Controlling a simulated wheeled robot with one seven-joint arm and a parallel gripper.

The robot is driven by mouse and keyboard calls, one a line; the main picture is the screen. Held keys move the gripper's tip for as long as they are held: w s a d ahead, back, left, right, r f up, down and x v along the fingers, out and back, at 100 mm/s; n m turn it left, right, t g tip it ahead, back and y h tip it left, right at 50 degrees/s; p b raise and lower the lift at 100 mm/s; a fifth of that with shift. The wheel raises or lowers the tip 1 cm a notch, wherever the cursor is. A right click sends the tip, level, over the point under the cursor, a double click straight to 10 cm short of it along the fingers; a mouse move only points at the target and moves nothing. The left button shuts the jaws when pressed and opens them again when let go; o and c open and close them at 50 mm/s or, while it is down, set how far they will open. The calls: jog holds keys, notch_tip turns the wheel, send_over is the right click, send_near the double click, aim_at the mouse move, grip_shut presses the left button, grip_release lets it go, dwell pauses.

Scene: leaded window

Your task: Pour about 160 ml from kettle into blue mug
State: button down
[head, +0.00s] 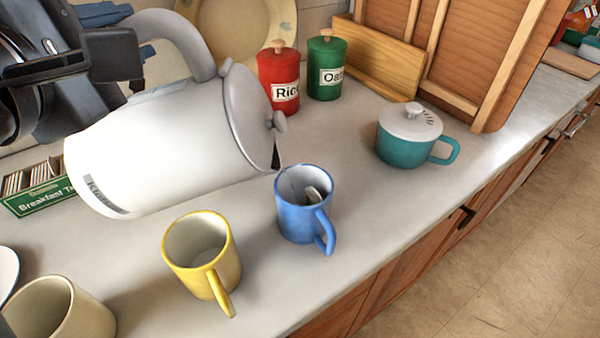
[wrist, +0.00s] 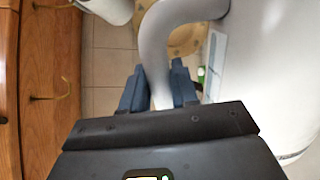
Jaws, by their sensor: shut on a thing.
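The white kettle (head: 165,140) is tipped on its side in the air, lid end toward the right. Its spout side is just above and left of the rim of the blue mug (head: 300,222). A thin pale line shows between the spout and the mug rim; I cannot tell if it is liquid. The mug stands upright with a spoon-like thing inside; its liquid level is not clear. My gripper (wrist: 157,78) is shut on the kettle's grey handle (wrist: 165,45), which passes between the blue fingers. The kettle body (wrist: 280,80) fills the right of the wrist view.
A yellow mug (head: 200,255) stands left of the blue mug, and a cream mug (head: 60,310) is at the lower left. A teal lidded pot (head: 408,138) is to the right. Red (head: 278,75) and green (head: 326,68) canisters stand behind. The counter's front edge is close by.

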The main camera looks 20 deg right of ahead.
jog(key=shift+s+d+b, duration=0.15)
jog(key=shift+d+b, duration=0.05)
jog(key=shift+b, duration=0.35)
jog(key=shift+d+m, duration=0.1)
jog(key=shift+m, duration=0.2)
jog(key=shift+s+d+r, duration=0.1)
jog(key=shift+d+r, duration=0.15)
jog(key=shift+s+d+r+p, duration=0.1)
jog(key=shift+d+p, duration=0.2)
jog(key=shift+d, duration=0.05)
jog(key=shift+d+r+m, duration=0.1)
jog(key=shift+d+m, duration=0.2)
jog(key=shift+s, duration=0.15)
